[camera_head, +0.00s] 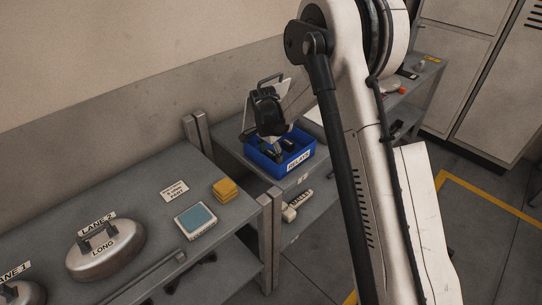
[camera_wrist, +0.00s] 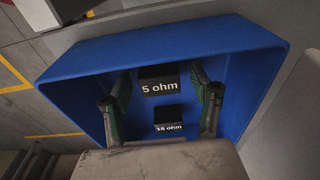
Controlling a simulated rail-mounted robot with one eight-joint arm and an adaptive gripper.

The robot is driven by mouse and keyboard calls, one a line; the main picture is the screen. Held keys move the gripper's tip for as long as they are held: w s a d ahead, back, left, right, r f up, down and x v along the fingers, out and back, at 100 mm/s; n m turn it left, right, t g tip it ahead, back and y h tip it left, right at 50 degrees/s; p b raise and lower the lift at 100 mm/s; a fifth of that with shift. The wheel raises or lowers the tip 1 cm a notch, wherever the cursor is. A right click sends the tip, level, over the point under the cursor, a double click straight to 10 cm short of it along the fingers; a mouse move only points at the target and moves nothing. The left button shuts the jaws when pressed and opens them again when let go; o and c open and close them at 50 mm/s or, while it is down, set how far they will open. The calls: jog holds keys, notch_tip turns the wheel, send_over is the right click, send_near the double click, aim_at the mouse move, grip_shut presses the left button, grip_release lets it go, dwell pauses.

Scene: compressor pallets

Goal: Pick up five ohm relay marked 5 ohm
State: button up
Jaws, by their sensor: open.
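The relay marked "5 ohm" (camera_wrist: 160,84) is a small black block with a white label. It stands in a blue bin (camera_wrist: 90,62) and shows in the wrist view between the fingers of my gripper (camera_wrist: 160,79). My gripper is open, with one finger on each side of this relay and no visible grip on it. A second black relay marked "18 ohm" (camera_wrist: 168,121) sits nearer the bottom of the wrist view. In the head view my gripper (camera_head: 278,143) reaches down into the blue bin (camera_head: 299,163), labelled RELAYS, and hides part of its inside.
The bin's walls surround my fingers closely. The bin stands on a grey shelf (camera_head: 304,183). The nearer bench (camera_head: 150,215) holds a rounded metal part (camera_head: 105,262) under a LANE 2 sign, a blue-topped pad (camera_head: 195,221) and yellow blocks (camera_head: 225,189).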

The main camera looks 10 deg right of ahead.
jog(key=shift+f, duration=0.3)
jog(key=shift+c, duration=0.5)
jog(key=c, duration=1.1)
jog(key=shift+r, duration=0.1)
